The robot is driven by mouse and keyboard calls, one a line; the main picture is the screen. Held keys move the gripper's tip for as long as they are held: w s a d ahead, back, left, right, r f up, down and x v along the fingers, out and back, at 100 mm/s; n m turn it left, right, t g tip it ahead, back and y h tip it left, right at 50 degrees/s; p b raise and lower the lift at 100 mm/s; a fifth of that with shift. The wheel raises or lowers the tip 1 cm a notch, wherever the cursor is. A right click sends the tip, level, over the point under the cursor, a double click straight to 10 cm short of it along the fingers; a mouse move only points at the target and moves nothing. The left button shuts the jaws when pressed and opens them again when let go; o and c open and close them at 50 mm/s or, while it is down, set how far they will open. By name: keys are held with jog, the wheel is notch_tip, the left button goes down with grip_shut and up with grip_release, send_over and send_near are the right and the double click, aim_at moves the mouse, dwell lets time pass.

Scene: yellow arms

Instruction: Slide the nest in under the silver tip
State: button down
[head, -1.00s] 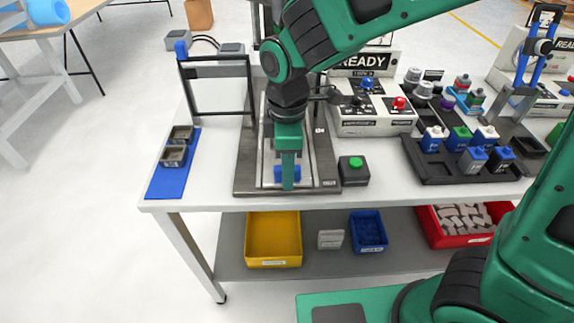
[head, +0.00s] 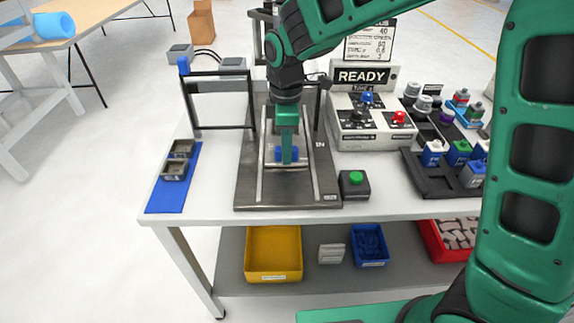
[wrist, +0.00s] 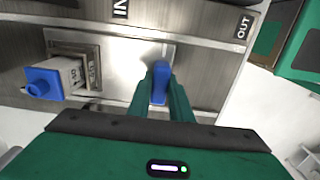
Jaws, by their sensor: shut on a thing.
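My gripper (head: 287,160) points down over the slide base (head: 245,185) and is shut on the blue handle (wrist: 161,80) of the nest. In the wrist view the nest (wrist: 128,60) is a bright metal plate with a square holder. A small grey container with a blue cap (wrist: 40,84) sits in the holder, lying leftward in that view. In the head view the nest is between the two rails, around the middle of the base, largely hidden by my gripper. The silver tip is not visible; my arm covers the area behind the gripper.
A control box (head: 368,128) with a READY sign and a green button box (head: 354,184) stand to the right. A black frame (head: 222,98) stands at the left, behind a blue mat (head: 158,196) with two small holders. A black tray (head: 436,178) of containers is farther right.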

jog(key=w, duration=0.7)
jog(key=shift+w+d, duration=0.1)
jog(key=shift+w, duration=0.1)
jog(key=shift+w+r, duration=0.1)
jog(key=shift+w, duration=0.1)
jog(key=shift+w+r, duration=0.1)
jog(key=c, duration=1.6)
grip_release()
jog(key=shift+w, duration=0.1)
notch_tip(320, 180, up, 10)
jog(key=shift+r, duration=0.25)
jog(key=shift+d, duration=0.15)
